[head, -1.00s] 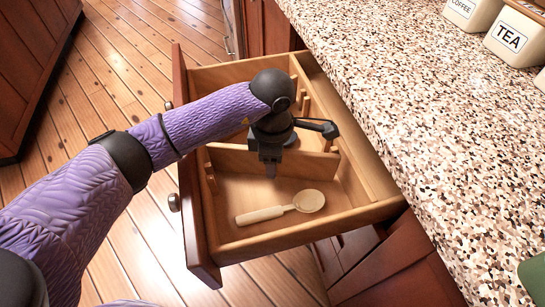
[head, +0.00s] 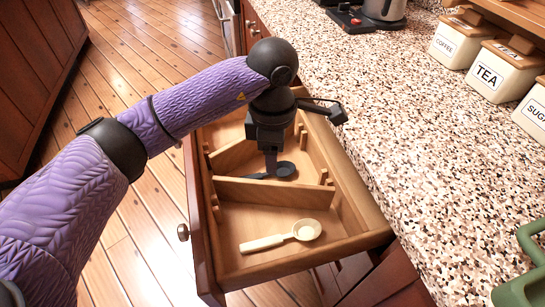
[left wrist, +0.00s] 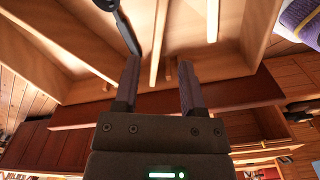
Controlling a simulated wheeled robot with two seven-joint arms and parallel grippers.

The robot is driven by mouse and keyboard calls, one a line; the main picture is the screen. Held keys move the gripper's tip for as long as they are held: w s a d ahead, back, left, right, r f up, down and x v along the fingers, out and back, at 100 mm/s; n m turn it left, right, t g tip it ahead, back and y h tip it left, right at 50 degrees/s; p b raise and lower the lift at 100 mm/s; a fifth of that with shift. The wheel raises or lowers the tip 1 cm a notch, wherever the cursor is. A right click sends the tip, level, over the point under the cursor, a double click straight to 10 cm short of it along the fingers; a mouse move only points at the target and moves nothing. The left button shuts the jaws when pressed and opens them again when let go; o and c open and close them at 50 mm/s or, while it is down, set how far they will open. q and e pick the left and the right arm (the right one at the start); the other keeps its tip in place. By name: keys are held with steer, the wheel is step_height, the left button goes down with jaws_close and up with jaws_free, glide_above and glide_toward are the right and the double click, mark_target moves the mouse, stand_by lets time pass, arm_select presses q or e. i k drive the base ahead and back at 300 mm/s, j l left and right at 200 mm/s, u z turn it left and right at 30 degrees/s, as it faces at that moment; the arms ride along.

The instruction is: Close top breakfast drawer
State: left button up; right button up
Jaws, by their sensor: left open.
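The top drawer (head: 300,262) is pulled out from under the counter, its front panel (head: 205,245) toward the left with a round metal knob (head: 183,232). A light wooden spoon (head: 290,236) lies in its near compartment; a dark spoon (head: 284,169) lies in the compartment behind the divider. My left gripper (head: 270,168) points down over or inside the drawer, beside the dark spoon; contact cannot be told. In the left wrist view its two fingers (left wrist: 158,68) are apart with no object gripped, and wooden drawer parts show beyond. My right gripper is not in view.
The speckled counter (head: 400,120) runs along the right, with coffee, tea (head: 498,72) and sugar canisters and a green object (head: 525,275) on it. A kettle (head: 385,10) stands at the back. The plank floor (head: 130,60) on the left is clear.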

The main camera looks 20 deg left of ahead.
mark_target(354, 223)
steer(key=k+l, duration=0.2)
steer(key=k, duration=0.3)
steer(key=k+l, duration=0.2)
steer(key=k, duration=0.25)
